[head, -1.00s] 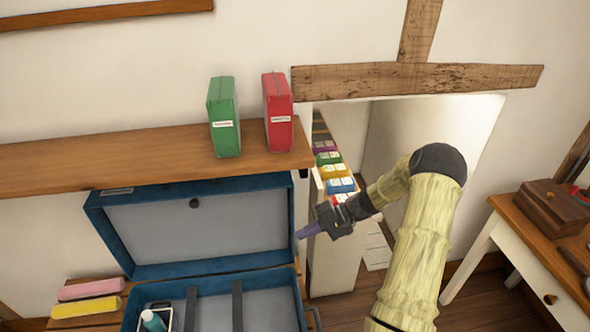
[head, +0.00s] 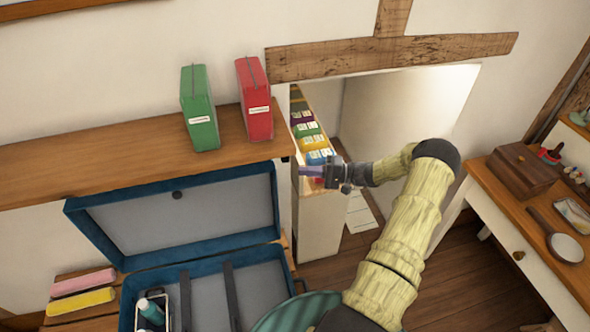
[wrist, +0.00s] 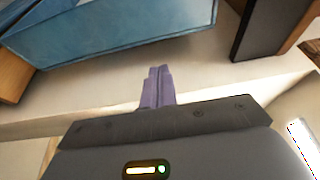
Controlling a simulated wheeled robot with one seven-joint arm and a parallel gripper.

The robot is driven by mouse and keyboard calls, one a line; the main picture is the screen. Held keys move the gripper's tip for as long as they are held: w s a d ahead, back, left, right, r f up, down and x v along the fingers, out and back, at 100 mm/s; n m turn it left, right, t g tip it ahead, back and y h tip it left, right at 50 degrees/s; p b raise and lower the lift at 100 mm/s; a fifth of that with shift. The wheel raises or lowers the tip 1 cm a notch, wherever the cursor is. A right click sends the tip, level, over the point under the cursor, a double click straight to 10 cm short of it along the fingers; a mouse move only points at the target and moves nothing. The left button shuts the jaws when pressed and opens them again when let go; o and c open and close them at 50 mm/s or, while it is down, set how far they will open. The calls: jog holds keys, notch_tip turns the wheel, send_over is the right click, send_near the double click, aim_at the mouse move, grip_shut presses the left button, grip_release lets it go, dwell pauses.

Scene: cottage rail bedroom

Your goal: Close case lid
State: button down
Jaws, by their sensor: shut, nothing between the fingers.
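The blue case (head: 262,268) stands open on a slatted wooden stand at the lower left of the head view. Its lid (head: 180,215) is raised and leans back below the wooden shelf, with the grey lining facing out. My gripper (head: 302,171) is to the right of the lid's upper right corner, apart from it, near the shelf's end. Its purple fingers are together and hold nothing. In the wrist view the fingers (wrist: 157,88) are also closed, with a blue surface (wrist: 110,30), likely the case, beyond them.
A green binder (head: 199,108) and a red binder (head: 254,98) stand on the shelf (head: 90,155). Several coloured boxes line a recess behind my gripper. The case holds a bottle (head: 150,310). A desk (head: 500,215) with a wooden box stands at right.

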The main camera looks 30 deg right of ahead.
jog(key=p+x, duration=0.2)
jog(key=x, duration=0.7)
jog(key=shift+w+a, duration=0.25)
jog(key=shift+a, duration=0.05)
jog(key=shift+s+r, duration=0.1)
jog(key=shift+s, duration=0.1)
